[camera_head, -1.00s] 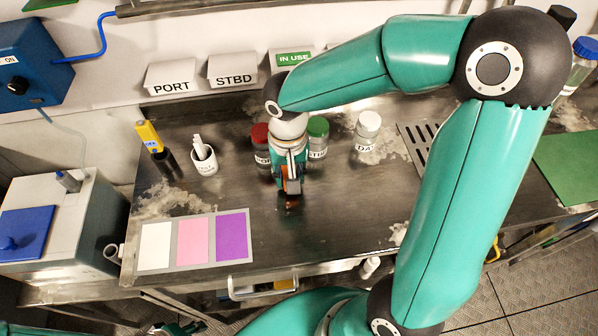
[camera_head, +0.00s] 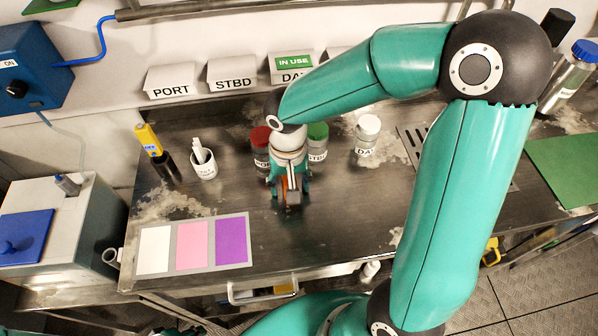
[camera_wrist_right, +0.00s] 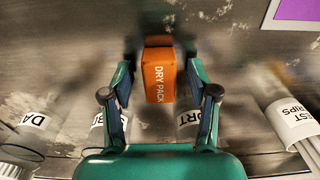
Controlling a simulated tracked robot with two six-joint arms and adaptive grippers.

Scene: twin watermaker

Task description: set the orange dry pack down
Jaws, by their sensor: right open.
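The orange dry pack (camera_wrist_right: 158,75) is upright in the right wrist view, its label facing the camera. It stands between the two fingers of my right gripper (camera_wrist_right: 160,90), which are spread with a gap on each side. In the head view the right gripper (camera_head: 290,193) points down at the steel bench, in front of the red-capped and green-capped jars. Only a sliver of the orange dry pack (camera_head: 283,184) shows there between the fingers. Its base is hidden, so its contact with the bench is hard to see. My left gripper does not show.
A red-capped jar (camera_head: 261,148), a green-capped jar (camera_head: 318,142) and a white-capped jar (camera_head: 367,135) stand behind the gripper. A white cup of strips (camera_head: 203,165) and a mat with coloured patches (camera_head: 240,215) are to the left. The bench's front middle is clear.

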